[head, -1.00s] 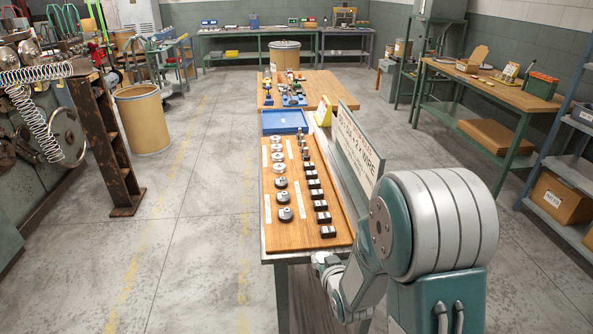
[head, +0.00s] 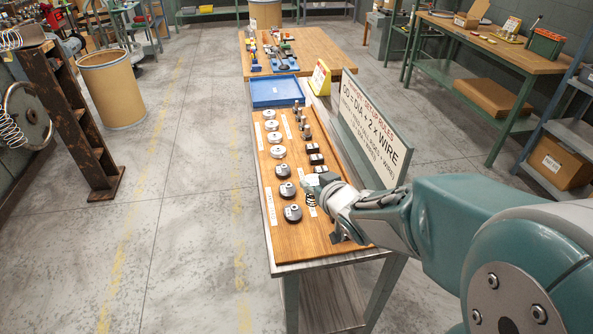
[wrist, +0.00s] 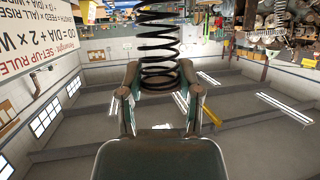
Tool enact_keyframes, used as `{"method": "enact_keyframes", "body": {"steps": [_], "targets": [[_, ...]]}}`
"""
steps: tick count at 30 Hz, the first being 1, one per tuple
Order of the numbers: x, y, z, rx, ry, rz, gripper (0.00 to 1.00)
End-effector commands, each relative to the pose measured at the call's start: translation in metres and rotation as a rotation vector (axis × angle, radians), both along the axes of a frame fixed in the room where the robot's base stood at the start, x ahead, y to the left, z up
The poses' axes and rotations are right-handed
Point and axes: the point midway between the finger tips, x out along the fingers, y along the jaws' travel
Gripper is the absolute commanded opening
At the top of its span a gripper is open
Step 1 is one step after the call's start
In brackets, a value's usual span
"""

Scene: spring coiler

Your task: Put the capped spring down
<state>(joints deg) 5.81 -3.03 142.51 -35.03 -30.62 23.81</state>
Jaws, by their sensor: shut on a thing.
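The capped spring is a black wire coil; in the wrist view it (wrist: 158,47) stands out between the two fingertips of my gripper (wrist: 157,80), its upper end cut off by the frame edge. My gripper is shut on its near end. In the head view my gripper (head: 318,183) is low over the right half of the wooden board (head: 291,242), and the small dark coil of the spring (head: 311,199) shows just below it, close to the board. I cannot tell whether the spring touches the board. Its cap is not clearly visible.
Silver and dark discs (head: 293,213) stand in a row along the board's left half. Dark blocks (head: 316,159) line its right half. A set-up rule sign (head: 370,135) stands along the right edge. A blue tray (head: 275,91) lies beyond the board.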

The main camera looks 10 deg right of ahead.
Motion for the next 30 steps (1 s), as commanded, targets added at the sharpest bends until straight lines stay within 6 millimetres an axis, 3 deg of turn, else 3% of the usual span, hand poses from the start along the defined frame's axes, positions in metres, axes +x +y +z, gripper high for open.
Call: {"method": "enact_keyframes", "body": {"steps": [13, 22, 30], "targets": [[0.075, 0.004, -0.035, -0.001, 0.003, 0.001, 0.0], [0.106, 0.005, -0.076, -0.001, 0.003, 0.001, 0.0], [0.12, 0.006, -0.091, -0.001, 0.0, 0.0, 0.0]]}}
